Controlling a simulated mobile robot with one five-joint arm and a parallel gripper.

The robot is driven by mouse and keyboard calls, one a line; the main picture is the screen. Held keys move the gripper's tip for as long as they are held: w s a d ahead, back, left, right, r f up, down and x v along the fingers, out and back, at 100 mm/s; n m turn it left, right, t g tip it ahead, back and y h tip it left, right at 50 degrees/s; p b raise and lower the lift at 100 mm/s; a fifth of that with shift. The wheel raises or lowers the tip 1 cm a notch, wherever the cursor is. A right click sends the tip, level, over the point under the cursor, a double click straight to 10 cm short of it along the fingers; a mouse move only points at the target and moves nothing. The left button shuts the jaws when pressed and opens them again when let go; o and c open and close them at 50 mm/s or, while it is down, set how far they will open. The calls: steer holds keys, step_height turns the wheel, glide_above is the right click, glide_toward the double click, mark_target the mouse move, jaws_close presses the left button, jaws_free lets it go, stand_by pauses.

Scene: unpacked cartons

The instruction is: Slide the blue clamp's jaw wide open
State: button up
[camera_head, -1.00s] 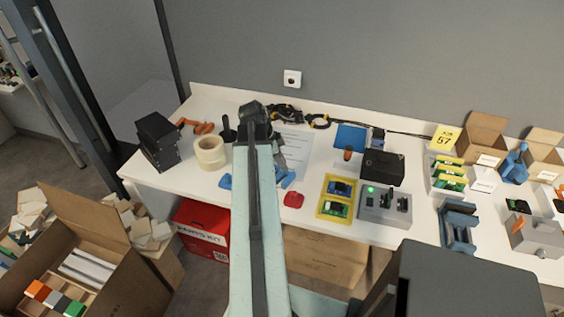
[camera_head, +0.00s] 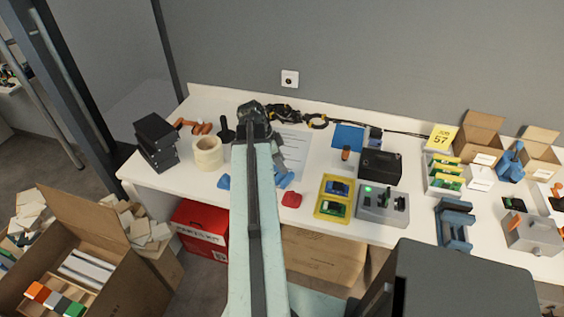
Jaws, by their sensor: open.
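Bright blue parts lie on the white table on both sides of my arm, one at the left (camera_head: 223,182) and one at the right (camera_head: 284,179). They may be one blue clamp; my arm hides the middle, so I cannot tell how far its jaw stands open. My gripper (camera_head: 279,157) is mostly hidden behind my arm, just above the right blue part. A bit of its grey body shows, and it is open. I cannot see whether it touches the blue part. A blue-grey vise-like fixture (camera_head: 455,222) stands farther right.
A red piece (camera_head: 292,200) lies right of the blue parts. A tape roll (camera_head: 208,153) and black boxes (camera_head: 156,142) stand left. A yellow tray (camera_head: 334,198) and grey switch box (camera_head: 382,205) stand right. Cartons (camera_head: 479,138) line the back right.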

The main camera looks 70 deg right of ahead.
steer(key=p+v, duration=0.5)
steer(key=v, duration=0.2)
steer(key=shift+s, duration=0.1)
